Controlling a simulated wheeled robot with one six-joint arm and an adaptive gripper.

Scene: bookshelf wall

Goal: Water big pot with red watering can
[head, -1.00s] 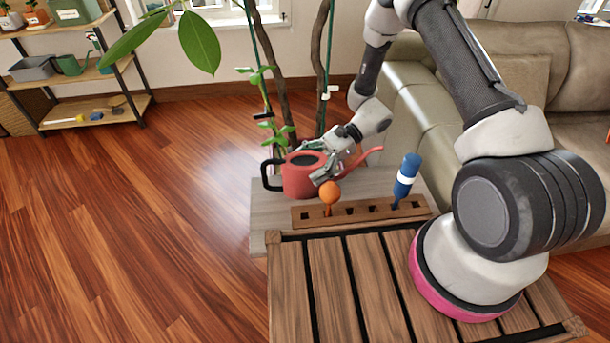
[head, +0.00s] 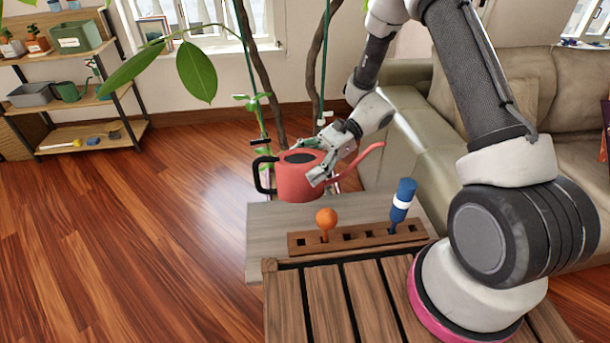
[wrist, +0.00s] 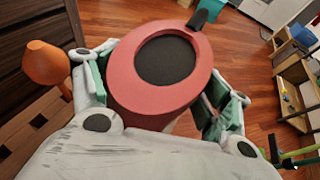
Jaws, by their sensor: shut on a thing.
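The red watering can (head: 297,182) has a black handle on its left and a long spout pointing right. My gripper (head: 322,172) is shut on its body and holds it upright, raised above the far edge of the grey board. In the wrist view the can (wrist: 150,92) fills the middle, its round dark opening facing the camera, with a finger on each side. A plant with thick brown stems and large leaves (head: 183,72) rises behind the can. No big pot can be made out; the plant's base is hidden behind the can and board.
A wooden rack (head: 362,238) on the grey board (head: 268,228) holds an orange-topped tool (head: 326,219) and a blue bottle-like item (head: 403,200). A sofa (head: 430,125) stands right. Shelves (head: 75,128) stand far left. Open floor (head: 130,230) lies left.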

